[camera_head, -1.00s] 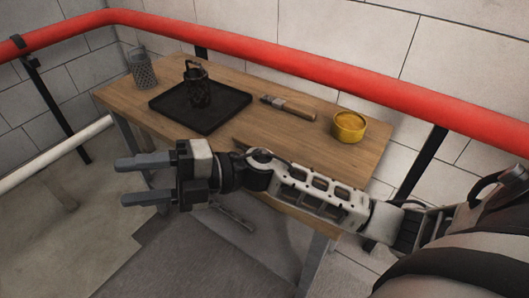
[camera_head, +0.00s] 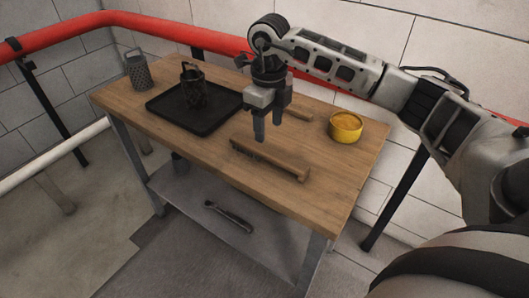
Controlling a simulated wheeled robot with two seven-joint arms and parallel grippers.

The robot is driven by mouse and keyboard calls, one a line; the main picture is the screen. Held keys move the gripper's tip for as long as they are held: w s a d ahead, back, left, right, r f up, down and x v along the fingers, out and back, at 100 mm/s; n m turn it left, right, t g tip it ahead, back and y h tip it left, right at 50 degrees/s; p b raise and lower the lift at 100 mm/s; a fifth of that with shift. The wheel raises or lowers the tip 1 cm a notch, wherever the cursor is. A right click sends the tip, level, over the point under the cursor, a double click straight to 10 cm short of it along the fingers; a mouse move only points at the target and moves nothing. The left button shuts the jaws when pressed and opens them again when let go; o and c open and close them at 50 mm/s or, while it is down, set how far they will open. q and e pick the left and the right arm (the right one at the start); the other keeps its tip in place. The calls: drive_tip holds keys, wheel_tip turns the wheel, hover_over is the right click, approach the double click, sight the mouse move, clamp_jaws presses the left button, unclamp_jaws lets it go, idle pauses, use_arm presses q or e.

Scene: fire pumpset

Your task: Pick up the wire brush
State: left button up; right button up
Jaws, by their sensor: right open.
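The wire brush (camera_head: 275,161), a long wooden bar with dark bristles showing along its left part, lies on the wooden table near the front edge. My right gripper (camera_head: 268,131) is open and empty, fingers pointing down. In the picture its fingertips are just above and behind the brush's middle, apart from it; the exact height gap is hard to tell. My left gripper is not in view.
A black tray (camera_head: 166,115) holding a dark caged lantern-like object (camera_head: 194,88) is left of the gripper. A grater (camera_head: 137,70) stands at the far left corner. A yellow tin (camera_head: 345,127) stands right. A wooden-handled tool (camera_head: 299,112) lies partly hidden behind the gripper.

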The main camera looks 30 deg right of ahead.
sight(264, 149)
wheel_tip(264, 149, down, 4)
drive_tip(key=shift+r, duration=0.25)
drive_tip(key=shift+w+a+f+p, duration=0.1)
drive_tip(key=shift+w+f+p, duration=0.05)
drive_tip(key=shift+f, duration=0.75)
drive_tip(key=shift+w+a+f+p, duration=0.1)
drive_tip(key=shift+f+p, duration=0.05)
drive_tip(key=shift+f, duration=0.75)
drive_tip(key=shift+w+a+f+p, duration=0.1)
drive_tip(key=shift+w+f+p, duration=0.05)
drive_tip(key=shift+f, duration=0.75)
drive_tip(key=c, duration=1.1)
